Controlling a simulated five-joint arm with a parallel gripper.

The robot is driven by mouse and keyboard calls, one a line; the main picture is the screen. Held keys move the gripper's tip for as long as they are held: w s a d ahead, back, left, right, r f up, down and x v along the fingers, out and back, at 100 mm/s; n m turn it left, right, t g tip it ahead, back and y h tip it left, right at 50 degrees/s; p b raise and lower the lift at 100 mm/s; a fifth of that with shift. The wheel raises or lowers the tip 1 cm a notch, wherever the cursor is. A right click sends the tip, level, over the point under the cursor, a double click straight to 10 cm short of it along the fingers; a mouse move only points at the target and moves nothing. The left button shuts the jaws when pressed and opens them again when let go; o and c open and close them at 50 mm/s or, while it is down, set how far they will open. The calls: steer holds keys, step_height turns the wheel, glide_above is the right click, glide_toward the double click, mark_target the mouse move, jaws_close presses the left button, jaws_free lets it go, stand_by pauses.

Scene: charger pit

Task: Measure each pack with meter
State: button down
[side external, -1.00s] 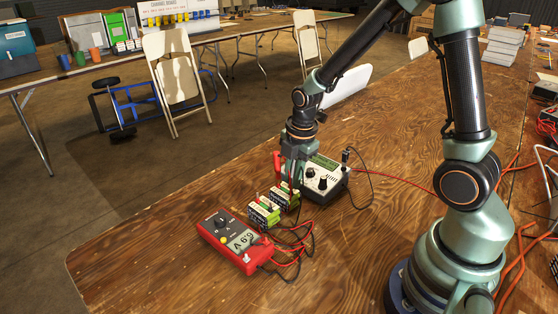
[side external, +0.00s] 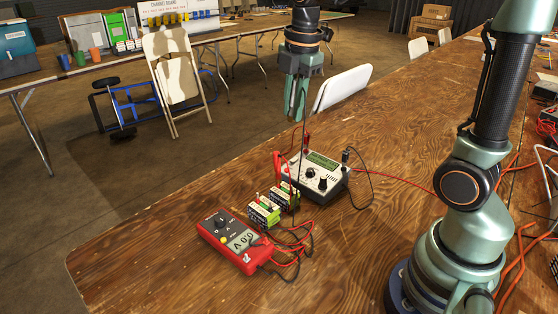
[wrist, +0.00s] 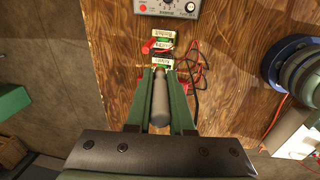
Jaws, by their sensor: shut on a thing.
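Two green-and-white battery packs, a near one (side external: 264,212) and a far one (side external: 284,196), stand side by side on the wooden bench. The red meter (side external: 232,240) lies to their left, and its display appears to read 0.0 V. A red probe (side external: 278,166) stands upright by the far pack; its exact contact is hidden. My gripper (side external: 294,114) is raised well above the bench, beyond the packs. It is shut on a dark probe (wrist: 159,102), with a dark lead hanging down. The packs also show in the wrist view (wrist: 163,38), ahead of the fingers.
A grey charger box (side external: 317,182) with knobs and a display stands behind the packs. Red and black leads (side external: 300,235) loop to their right. The bench's front left is clear. A white folding chair (side external: 342,88) stands at its far edge.

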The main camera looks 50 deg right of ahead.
steer(key=shift+m+g, duration=0.7)
steer(key=shift+g, duration=0.1)
steer(key=shift+a+f, duration=1.2)
steer(key=shift+f, duration=1.65)
steer(key=shift+a+f, duration=1.25)
steer(key=shift+f, duration=1.65)
steer(key=shift+a+f, duration=1.2)
steer(key=shift+f, duration=1.65)
steer(key=shift+w+f, duration=0.1)
steer(key=shift+f, duration=0.85)
steer(key=shift+c, duration=2)
jaws_free()
steer(key=shift+r, duration=3.8)
